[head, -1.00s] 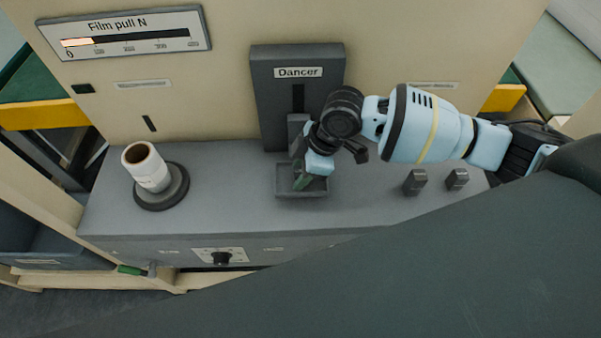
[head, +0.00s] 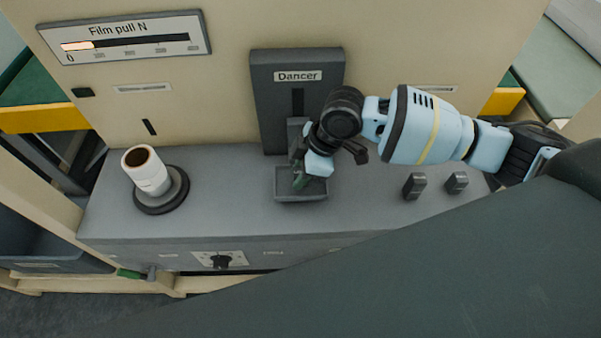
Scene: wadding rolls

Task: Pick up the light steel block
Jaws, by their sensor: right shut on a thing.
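My right gripper (head: 300,176) points down over the small grey tray (head: 302,198) below the Dancer panel. Its jaws are shut on a small greenish piece (head: 299,183), mostly hidden by the fingers and low in the tray. I cannot tell whether this piece is the light steel block, or whether it touches the tray floor. Two small dark grey blocks (head: 415,186) (head: 457,182) stand apart on the grey bench top, right of the tray. My left gripper is not in view.
The Dancer panel (head: 270,110) rises right behind the gripper. A white roll (head: 150,175) stands on a dark round base (head: 174,201) at the left. The bench top between roll and tray is clear.

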